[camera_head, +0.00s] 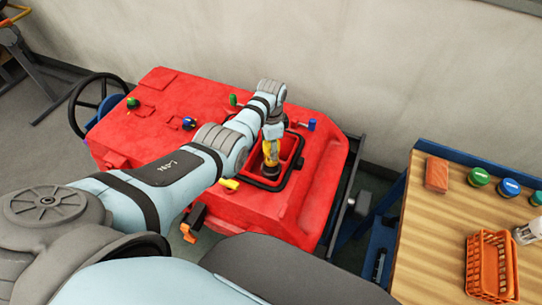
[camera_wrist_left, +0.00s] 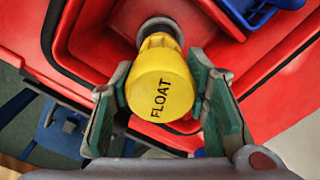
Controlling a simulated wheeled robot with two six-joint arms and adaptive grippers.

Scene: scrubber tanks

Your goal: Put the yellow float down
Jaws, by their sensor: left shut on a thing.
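The yellow float (camera_wrist_left: 160,88), marked FLOAT, is between the green-padded fingers of my left gripper (camera_wrist_left: 158,118) in the left wrist view. The gripper is shut on it. A dark grey round part shows at the float's far end. In the head view the float (camera_head: 271,152) is upright over the black-rimmed opening (camera_head: 291,177) of the red scrubber tank (camera_head: 215,105). I cannot tell whether its lower end touches anything inside. My right gripper is not in view.
Several knobs and a small yellow piece (camera_head: 229,184) are on the red tank around the opening. A wooden-topped bench (camera_head: 435,225) at the right holds an orange basket (camera_head: 491,268), a brick-coloured block (camera_head: 437,174) and round green and blue lids. A grey wall stands behind.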

